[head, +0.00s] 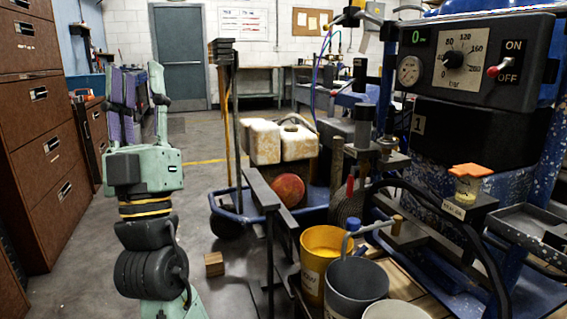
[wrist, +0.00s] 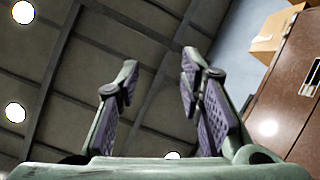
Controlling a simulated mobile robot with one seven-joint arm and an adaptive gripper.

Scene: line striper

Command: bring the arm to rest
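My gripper (head: 136,80) stands on the left of the head view, with its pale green fingers pointing upward. The fingers are well apart and nothing is between them. My arm runs down from it to the bottom edge of the picture. In the wrist view my gripper (wrist: 158,66) also shows open and empty, its purple finger pads facing a dark ceiling. My gripper touches nothing that I can see.
Brown drawer cabinets (head: 40,130) stand close on the left. The blue line striper (head: 440,130) fills the right, with a yellow bucket (head: 313,277) and a grey bucket (head: 350,290) before it. A wooden block (head: 214,264) lies on the floor. Open floor (head: 190,150) stretches behind my gripper.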

